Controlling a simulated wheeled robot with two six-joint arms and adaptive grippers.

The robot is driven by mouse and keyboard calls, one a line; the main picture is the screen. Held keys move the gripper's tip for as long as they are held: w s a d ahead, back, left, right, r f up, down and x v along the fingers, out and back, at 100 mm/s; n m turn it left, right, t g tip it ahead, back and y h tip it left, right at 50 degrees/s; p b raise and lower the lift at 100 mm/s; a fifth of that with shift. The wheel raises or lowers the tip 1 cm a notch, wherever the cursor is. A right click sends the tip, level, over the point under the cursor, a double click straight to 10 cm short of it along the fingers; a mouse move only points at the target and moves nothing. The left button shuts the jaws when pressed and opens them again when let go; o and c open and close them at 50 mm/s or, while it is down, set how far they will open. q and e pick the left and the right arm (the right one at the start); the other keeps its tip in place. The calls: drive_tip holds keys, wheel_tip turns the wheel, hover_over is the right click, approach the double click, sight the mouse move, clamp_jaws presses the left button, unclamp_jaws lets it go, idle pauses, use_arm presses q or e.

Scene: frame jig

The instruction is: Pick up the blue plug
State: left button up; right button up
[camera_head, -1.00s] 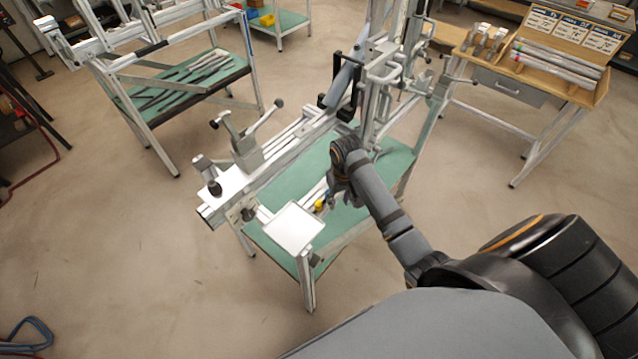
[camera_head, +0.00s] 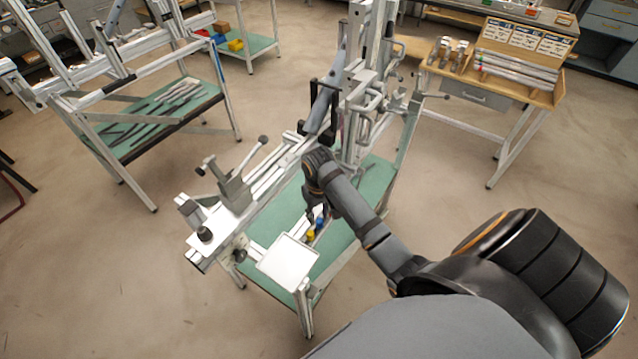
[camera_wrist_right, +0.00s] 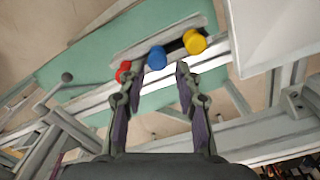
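The blue plug (camera_wrist_right: 156,57) stands between a red plug (camera_wrist_right: 123,70) and a yellow plug (camera_wrist_right: 195,41) in the right wrist view, in a row along a pale rail. My right gripper (camera_wrist_right: 160,71) is open, its two fingertips apart on either side of the blue plug's near side in the picture, with nothing between them. In the head view, the blue plug (camera_head: 320,222) and yellow plug (camera_head: 310,235) show small, just below my right gripper (camera_head: 317,213). The red plug is not clearly seen there. My left gripper is not in view.
A white square plate (camera_head: 288,262) stands close beside the plugs. The frame jig's rail with clamps (camera_head: 234,190) runs along the left, and tall uprights (camera_head: 362,100) rise behind my arm. A green shelf (camera_head: 340,235) lies below.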

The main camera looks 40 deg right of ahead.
sight(320, 220)
drive_tip(key=f, duration=0.2)
drive_tip(key=f+p, duration=0.1)
drive_tip(key=f, duration=0.1)
drive_tip(key=shift+s+d, duration=0.1)
drive_tip(key=shift+d, duration=0.1)
drive_tip(key=c, duration=0.6)
